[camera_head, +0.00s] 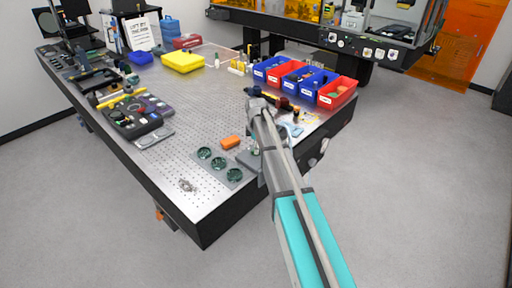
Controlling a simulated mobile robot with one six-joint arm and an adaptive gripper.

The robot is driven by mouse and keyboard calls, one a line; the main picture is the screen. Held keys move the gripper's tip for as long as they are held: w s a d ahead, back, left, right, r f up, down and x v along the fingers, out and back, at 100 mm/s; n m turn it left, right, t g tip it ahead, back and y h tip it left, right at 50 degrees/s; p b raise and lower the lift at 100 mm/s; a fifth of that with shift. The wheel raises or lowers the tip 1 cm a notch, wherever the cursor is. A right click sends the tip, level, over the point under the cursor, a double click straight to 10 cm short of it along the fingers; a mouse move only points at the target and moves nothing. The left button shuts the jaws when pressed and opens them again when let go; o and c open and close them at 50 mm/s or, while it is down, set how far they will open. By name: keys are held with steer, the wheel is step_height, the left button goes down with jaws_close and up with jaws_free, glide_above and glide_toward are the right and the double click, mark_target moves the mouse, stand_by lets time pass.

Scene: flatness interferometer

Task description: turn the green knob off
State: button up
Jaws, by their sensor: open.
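My arm reaches in from the bottom right over the front right corner of the metal table (180,105). My gripper (254,146) is open, seen small and partly behind my arm. It hangs low over a grey unit (247,160) at the table's edge. I cannot tell whether it touches anything. I cannot pick out the green knob with certainty; it may be hidden by my gripper or arm. A grey plate with dark green round pieces (219,163) lies just left of the gripper. An orange block (232,143) lies beside it.
Blue and red bins (337,92) line the table's right side. A yellow case (183,61) and a dark tool tray (135,116) stand farther left. A machine with a knob panel (366,50) is at the back right. The table's middle is clear.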

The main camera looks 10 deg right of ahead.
steer(key=shift+r+p, duration=6.2)
steer(key=shift+r, duration=0.35)
steer(key=s+m+b, duration=0.1)
steer(key=s+m, duration=0.8)
steer(key=s, duration=0.7)
steer(key=shift+s+f+m, duration=0.2)
steer(key=shift+f+m, duration=0.2)
steer(key=shift+f, duration=0.05)
steer(key=s+f+m+b, duration=0.3)
steer(key=s, duration=0.4)
steer(key=s+f+m+b, duration=0.3)
steer(key=s, duration=0.4)
